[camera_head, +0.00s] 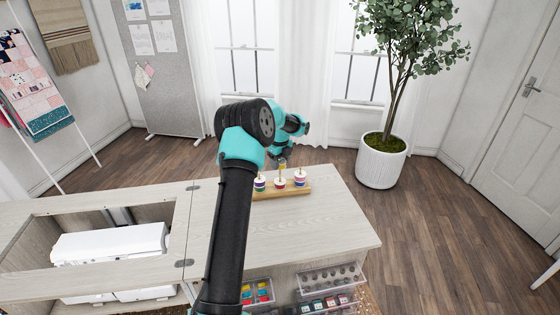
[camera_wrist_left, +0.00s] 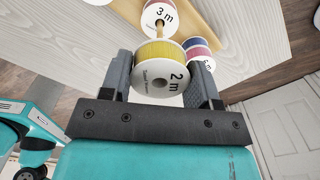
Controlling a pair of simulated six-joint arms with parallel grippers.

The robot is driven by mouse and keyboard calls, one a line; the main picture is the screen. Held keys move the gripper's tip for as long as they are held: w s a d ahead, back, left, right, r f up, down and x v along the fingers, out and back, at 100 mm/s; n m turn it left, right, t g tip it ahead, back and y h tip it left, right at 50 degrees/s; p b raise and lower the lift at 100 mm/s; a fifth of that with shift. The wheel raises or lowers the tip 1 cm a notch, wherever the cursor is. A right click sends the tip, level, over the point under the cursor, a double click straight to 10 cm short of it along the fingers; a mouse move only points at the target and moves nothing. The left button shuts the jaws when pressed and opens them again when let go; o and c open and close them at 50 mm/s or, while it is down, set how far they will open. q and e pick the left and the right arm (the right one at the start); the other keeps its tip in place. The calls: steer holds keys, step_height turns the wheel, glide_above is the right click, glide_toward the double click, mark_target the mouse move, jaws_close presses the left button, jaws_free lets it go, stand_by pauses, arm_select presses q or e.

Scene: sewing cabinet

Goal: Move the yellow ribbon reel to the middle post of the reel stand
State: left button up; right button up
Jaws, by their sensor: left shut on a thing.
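My left gripper (camera_head: 282,162) is shut on the yellow ribbon reel (camera_wrist_left: 163,68), marked "2 m" in the wrist view. It holds the reel above the wooden reel stand (camera_head: 292,190), near the middle post, in the head view. A white-faced reel marked "3 m" (camera_wrist_left: 160,17) has a post (camera_wrist_left: 160,32) sticking out toward the yellow reel. I cannot tell whether that post enters the yellow reel's hole. In the head view, reels show at the stand's left (camera_head: 260,183), middle (camera_head: 280,182) and right (camera_head: 299,179). My right gripper is not in view.
The stand is on the pale cabinet top (camera_head: 330,225), which is clear to its right and in front. A white sewing machine (camera_head: 110,242) lies in the opening at left. Clear drawers (camera_head: 332,278) stick out below the front edge. A potted plant (camera_head: 382,163) stands behind.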

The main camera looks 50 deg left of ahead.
mark_target(280, 169)
arm_select(q)
steer(key=shift+f, duration=1.95)
stand_by(0.6)
steer(key=o, duration=1)
step_height(280, 169, up, 17)
steer(key=shift+r, duration=0.2)
stand_by(0.9)
